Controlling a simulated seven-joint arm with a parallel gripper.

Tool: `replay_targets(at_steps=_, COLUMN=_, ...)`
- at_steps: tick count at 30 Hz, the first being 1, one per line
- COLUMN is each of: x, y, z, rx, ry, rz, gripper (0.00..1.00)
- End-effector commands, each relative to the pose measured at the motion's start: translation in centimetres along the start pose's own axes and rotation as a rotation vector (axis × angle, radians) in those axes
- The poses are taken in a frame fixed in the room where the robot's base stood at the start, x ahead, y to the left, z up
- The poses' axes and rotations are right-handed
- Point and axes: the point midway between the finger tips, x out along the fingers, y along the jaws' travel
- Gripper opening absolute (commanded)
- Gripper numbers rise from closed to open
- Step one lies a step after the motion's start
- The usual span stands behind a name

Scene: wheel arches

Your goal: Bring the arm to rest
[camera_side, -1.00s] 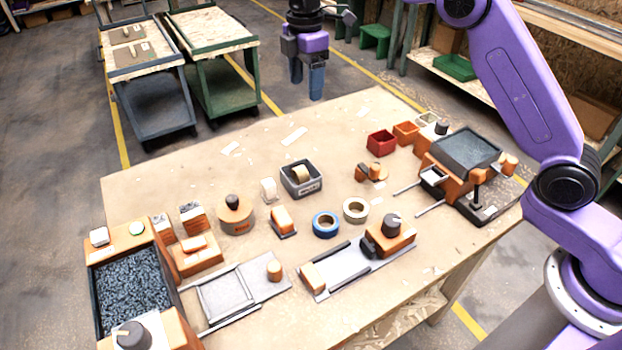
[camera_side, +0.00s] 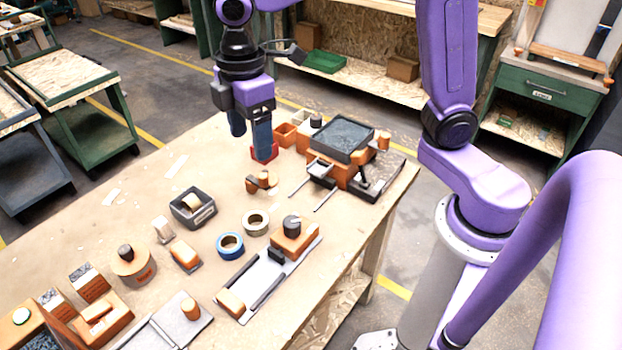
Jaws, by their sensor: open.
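My gripper (camera_side: 251,148) hangs above the far side of the wooden table (camera_side: 150,220), fingers pointing down. Its two dark blue fingers stand apart with nothing between them. In the picture the right fingertip overlaps a red bin (camera_side: 264,152), which is partly hidden behind it. I cannot tell the exact height of the fingers above the table, but they look clear of it. My purple arm reaches across from the right of the table.
A slide fixture (camera_side: 265,275) lies near the front edge. The left back of the tabletop is mostly bare.

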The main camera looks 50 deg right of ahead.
Motion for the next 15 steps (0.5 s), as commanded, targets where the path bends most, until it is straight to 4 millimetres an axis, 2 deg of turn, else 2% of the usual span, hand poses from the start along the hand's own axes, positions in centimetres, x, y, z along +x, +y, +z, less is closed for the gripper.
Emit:
replay_targets(at_steps=1, x=0.1, y=-1.7, z=1.4, rx=0.015, ry=0.001, rz=0.000, gripper=0.73)
replay_targets(at_steps=6, x=0.8, y=-6.7, z=5.6, rx=0.075, ry=0.006, rz=0.000, gripper=0.73)
replay_targets(at_steps=15, x=3.3, y=-14.1, z=13.8, rx=0.178, ry=0.013, rz=-0.003, gripper=0.73)
